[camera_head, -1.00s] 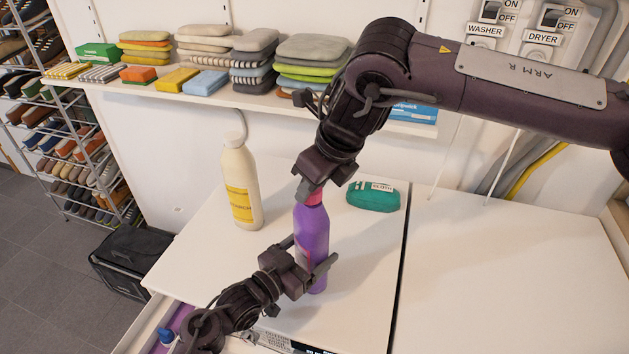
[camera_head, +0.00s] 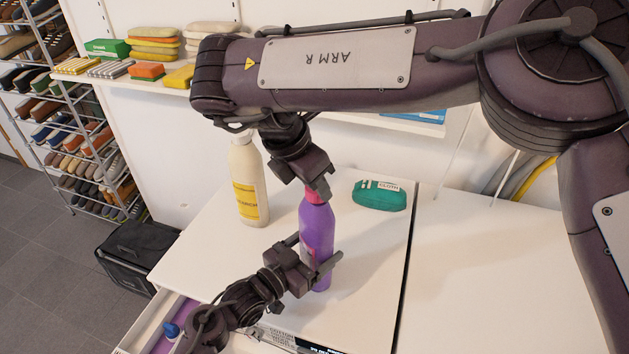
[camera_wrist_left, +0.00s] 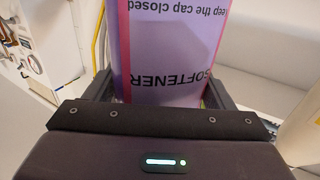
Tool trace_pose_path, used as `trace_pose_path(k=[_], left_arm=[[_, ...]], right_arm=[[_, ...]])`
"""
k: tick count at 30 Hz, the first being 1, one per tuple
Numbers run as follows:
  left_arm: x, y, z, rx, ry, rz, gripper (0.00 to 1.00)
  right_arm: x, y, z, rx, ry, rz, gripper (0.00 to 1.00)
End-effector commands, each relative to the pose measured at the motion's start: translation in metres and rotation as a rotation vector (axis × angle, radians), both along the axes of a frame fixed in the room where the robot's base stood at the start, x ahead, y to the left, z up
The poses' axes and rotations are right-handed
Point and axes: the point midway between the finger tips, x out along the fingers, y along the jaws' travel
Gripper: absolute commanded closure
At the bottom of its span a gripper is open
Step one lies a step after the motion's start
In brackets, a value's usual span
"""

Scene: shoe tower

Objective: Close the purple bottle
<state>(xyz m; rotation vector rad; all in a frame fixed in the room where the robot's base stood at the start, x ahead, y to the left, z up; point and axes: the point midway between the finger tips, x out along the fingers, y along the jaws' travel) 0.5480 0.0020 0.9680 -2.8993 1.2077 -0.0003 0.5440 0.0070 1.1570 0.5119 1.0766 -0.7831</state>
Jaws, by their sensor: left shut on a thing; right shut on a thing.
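The purple bottle (camera_head: 317,232) stands upright on the white machine top in the head view. Its pink cap (camera_head: 314,196) is at its top, partly hidden by my right gripper (camera_head: 316,190), which is shut on it from above. My left gripper (camera_head: 318,268) is shut around the bottle's lower body. In the left wrist view the bottle (camera_wrist_left: 170,50) fills the space between the fingers, its softener label showing upside down. Whether the cap is fully seated cannot be seen.
A cream bottle (camera_head: 248,185) stands to the left, behind my right arm. A green cloth pack (camera_head: 379,195) lies to the right of the purple bottle. An open drawer (camera_head: 160,318) is at the front left. The right machine top (camera_head: 490,270) is clear.

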Motion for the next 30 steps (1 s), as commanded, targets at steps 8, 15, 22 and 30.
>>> trace_pose_path(k=[8, 15, 22, 30], left_arm=[[0.000, -0.001, 0.001, -0.001, -0.001, -0.001, 0.87], [0.000, -0.001, 0.001, -0.002, -0.001, -0.001, 0.87], [0.000, -0.001, 0.001, -0.003, -0.001, -0.002, 0.87], [0.000, -0.001, 0.001, -0.003, -0.001, -0.002, 0.87]], right_arm=[[0.000, 0.000, 0.000, 0.002, 0.001, 0.004, 0.58], [0.000, 0.000, 0.000, 0.002, 0.001, 0.004, 0.43], [0.001, 0.000, 0.008, 0.002, -0.002, 0.004, 0.43], [0.001, 0.000, 0.041, 0.000, -0.003, 0.004, 0.43]])
